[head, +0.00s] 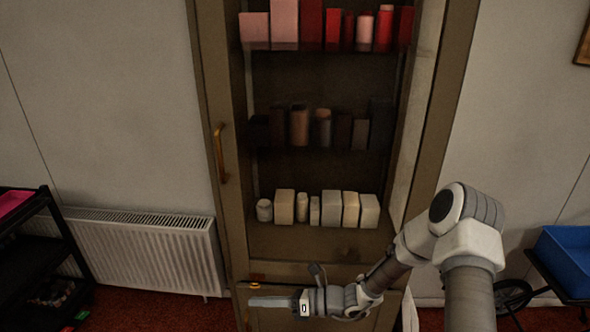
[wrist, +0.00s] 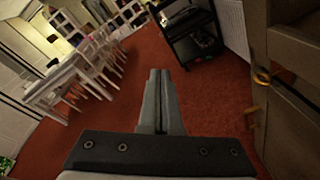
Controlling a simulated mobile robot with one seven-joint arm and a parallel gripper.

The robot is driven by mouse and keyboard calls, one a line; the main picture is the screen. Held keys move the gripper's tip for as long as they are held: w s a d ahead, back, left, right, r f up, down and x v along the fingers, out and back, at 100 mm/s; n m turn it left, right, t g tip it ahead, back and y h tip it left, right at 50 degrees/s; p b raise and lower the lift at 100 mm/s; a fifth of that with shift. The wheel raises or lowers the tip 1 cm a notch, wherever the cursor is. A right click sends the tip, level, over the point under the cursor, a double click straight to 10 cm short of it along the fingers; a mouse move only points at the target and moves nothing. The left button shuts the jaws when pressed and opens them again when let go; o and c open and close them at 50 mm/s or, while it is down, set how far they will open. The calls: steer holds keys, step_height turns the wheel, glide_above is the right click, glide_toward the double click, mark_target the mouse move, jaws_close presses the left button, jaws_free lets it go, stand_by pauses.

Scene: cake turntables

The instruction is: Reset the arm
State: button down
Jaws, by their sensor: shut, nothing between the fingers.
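My gripper (head: 252,302) is at the lower middle of the head view, in front of the lower part of a tall wooden cabinet (head: 233,180). The fingers point left. In the wrist view my gripper (wrist: 160,75) shows its two grey fingers pressed together with nothing between them. My arm bends down from the right side of the head view, its elbow raised. The fingers look apart from the cabinet, though the exact gap cannot be told.
Cabinet shelves hold red boxes (head: 284,20), dark containers (head: 299,126) and cream containers (head: 284,206). A radiator (head: 150,250) and black cart (head: 45,250) stand left; a blue bin (head: 565,258) is right. The wrist view shows a white table (wrist: 62,75), chairs and open red floor (wrist: 205,95).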

steer(key=s+d+r+n+t+h+p, duration=0.1)
steer(key=s+d+r+n+h, duration=0.4)
steer(key=r, duration=0.7)
steer(key=s+d+r+n+t+h+p, duration=0.1)
steer(key=s+d+r+n+h+p, duration=0.3)
steer(key=s+d+r+n, duration=0.4)
steer(key=s+d+r+n+t+h+p, duration=0.2)
steer(key=s+d+r+n+h, duration=0.5)
steer(key=r+n, duration=0.6)
step_height(320, 180, up, 3)
steer(key=shift+s+d, duration=0.35)
steer(key=shift+d, duration=0.65)
